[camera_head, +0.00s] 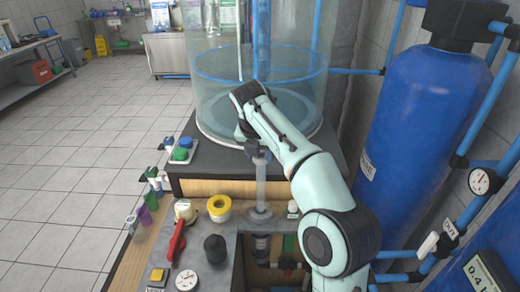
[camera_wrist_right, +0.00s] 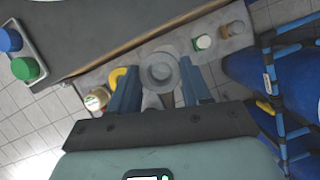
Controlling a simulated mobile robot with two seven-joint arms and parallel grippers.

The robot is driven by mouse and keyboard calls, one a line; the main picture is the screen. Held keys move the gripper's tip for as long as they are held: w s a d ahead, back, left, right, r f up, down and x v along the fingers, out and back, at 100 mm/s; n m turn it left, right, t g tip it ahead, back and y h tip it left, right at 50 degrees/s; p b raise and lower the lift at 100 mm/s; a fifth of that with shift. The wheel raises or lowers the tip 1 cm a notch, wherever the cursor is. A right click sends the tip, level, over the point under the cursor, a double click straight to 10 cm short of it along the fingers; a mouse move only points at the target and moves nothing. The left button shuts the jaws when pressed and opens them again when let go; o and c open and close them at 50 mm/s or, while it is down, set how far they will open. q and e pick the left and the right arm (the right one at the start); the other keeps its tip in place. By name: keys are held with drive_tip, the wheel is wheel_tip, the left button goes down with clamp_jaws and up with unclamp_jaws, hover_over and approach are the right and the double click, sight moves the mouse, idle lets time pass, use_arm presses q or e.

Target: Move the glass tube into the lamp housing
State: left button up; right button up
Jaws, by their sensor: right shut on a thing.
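The clear glass tube (camera_head: 261,182) stands nearly upright in the head view. My right gripper (camera_head: 257,150) is shut on its upper end, with the arm reaching in from the right. Below the tube is the lamp housing, a round grey collar (camera_head: 259,216) at the bench cut-out. The tube's lower end meets the collar in the picture; I cannot tell how deep it sits. In the right wrist view, grey concentric rings (camera_wrist_right: 160,71) show between the blue fingers of my right gripper (camera_wrist_right: 160,85). My left gripper is out of view.
A yellow tape roll (camera_head: 219,207), a red-handled part (camera_head: 177,240), a black knob (camera_head: 214,247) and a gauge (camera_head: 187,280) are left of the collar. A large clear cylinder (camera_head: 222,95) stands behind. Blue tanks (camera_head: 415,130) and pipes crowd the right.

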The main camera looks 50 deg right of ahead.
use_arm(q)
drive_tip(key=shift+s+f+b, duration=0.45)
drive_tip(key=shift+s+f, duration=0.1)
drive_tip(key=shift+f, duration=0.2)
use_arm(e)
drive_tip(key=shift+f, duration=1.4)
drive_tip(key=shift+f, duration=0.1)
drive_tip(key=shift+s+f+b, duration=0.1)
drive_tip(key=shift+f+b, duration=0.75)
drive_tip(key=shift+f, duration=0.7)
drive_tip(key=b, duration=0.2)
hover_over(260, 197)
drive_tip(key=shift+d+f, duration=0.15)
drive_tip(key=shift+f, duration=0.9)
drive_tip(key=shift+d+f, duration=0.15)
drive_tip(key=shift+f, duration=0.85)
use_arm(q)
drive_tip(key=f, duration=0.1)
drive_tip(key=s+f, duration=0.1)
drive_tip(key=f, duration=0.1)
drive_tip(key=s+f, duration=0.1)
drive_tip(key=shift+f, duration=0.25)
use_arm(e)
drive_tip(key=shift+f, duration=0.15)
